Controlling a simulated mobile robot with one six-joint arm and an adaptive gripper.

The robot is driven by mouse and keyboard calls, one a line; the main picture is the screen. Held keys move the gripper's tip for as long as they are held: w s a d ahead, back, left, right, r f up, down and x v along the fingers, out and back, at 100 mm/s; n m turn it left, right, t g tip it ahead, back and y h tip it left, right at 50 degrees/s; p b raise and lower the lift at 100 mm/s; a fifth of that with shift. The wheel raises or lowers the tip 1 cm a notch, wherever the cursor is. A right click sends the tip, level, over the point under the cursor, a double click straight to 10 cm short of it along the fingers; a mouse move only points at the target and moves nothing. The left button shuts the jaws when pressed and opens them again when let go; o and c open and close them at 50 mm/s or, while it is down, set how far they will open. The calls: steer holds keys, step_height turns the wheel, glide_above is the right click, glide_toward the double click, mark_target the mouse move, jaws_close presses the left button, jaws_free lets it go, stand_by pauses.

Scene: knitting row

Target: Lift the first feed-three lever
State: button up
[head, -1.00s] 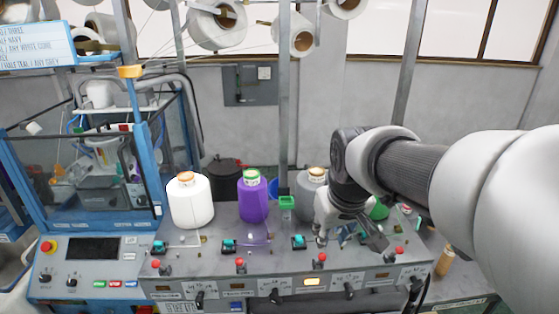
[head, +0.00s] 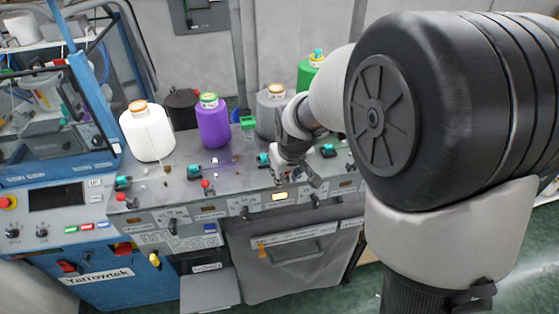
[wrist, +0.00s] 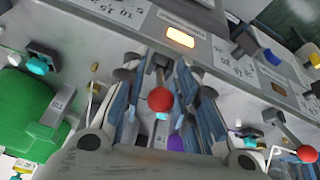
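A lever with a red ball knob (wrist: 161,100) shows in the wrist view between my gripper's two fingers. My gripper (wrist: 163,82) is open, with a gap visible on both sides of the knob's stem. Whether a finger touches the lever cannot be told. In the head view my gripper (head: 294,180) is low over the console (head: 235,180), just above the lit amber display (head: 279,197), and it hides that lever there. Other red-knobbed levers stand at the left (head: 130,203) and middle (head: 205,185) of the row. Another lever shows at the lower right of the wrist view (wrist: 306,153).
White (head: 147,133), purple (head: 212,124), grey (head: 270,112) and green (head: 308,75) yarn cones stand behind the row. Black rotary switches (head: 172,226) line the front panel. Teal-and-black fittings (head: 193,171) sit behind the levers. My arm covers the right side.

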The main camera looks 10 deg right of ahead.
steer(key=shift+c, duration=0.3)
jaws_close()
stand_by(0.6)
